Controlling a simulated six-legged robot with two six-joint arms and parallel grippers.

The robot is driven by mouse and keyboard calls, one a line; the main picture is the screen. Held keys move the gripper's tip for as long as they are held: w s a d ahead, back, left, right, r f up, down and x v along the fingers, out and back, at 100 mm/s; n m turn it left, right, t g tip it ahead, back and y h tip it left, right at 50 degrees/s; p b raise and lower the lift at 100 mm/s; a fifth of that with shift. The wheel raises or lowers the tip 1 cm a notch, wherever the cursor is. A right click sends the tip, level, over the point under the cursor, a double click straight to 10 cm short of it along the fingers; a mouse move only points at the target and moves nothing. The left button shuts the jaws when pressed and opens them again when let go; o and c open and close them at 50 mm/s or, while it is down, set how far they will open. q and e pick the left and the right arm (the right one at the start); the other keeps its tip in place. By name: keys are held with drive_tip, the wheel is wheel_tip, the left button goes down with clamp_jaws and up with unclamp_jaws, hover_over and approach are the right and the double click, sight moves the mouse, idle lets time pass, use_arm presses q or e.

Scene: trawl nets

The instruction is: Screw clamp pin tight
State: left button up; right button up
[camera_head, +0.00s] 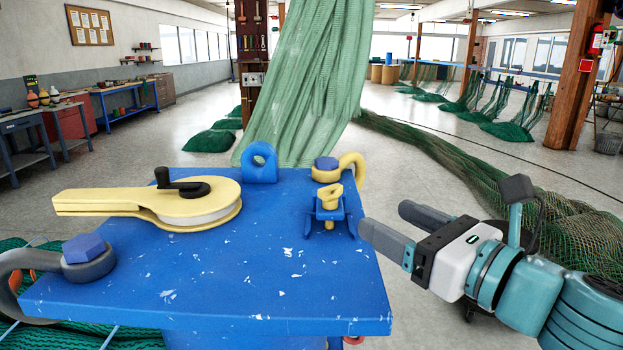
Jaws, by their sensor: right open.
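A yellow pin with an eye-shaped head (330,194) stands upright in a small blue clamp (342,213) near the right edge of the blue table (240,290). Its lower end shows below the clamp's crosspiece. I cannot tell how tightly it is seated. My right gripper (382,217) comes in from the right, its two grey fingers apart and empty. In the picture the fingers point at the clamp from just right of it, apart from the pin. My left gripper is not in view.
A yellow block with a black crank (190,205) lies at the table's left. A yellow shackle (350,166) sits behind the pin, a blue lug (261,164) at the back edge, and a grey shackle (88,266) at the front left. Green netting (310,80) hangs behind. The table's front middle is clear.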

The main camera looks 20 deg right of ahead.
drive_tip(key=b, duration=0.2)
approach(333, 189)
drive_tip(key=x, duration=0.5)
drive_tip(key=shift+s+a+f, duration=0.1)
drive_tip(key=shift+f, duration=0.15)
drive_tip(key=x, duration=0.7)
drive_tip(key=shift+r, duration=0.2)
drive_tip(key=shift+w, duration=0.2)
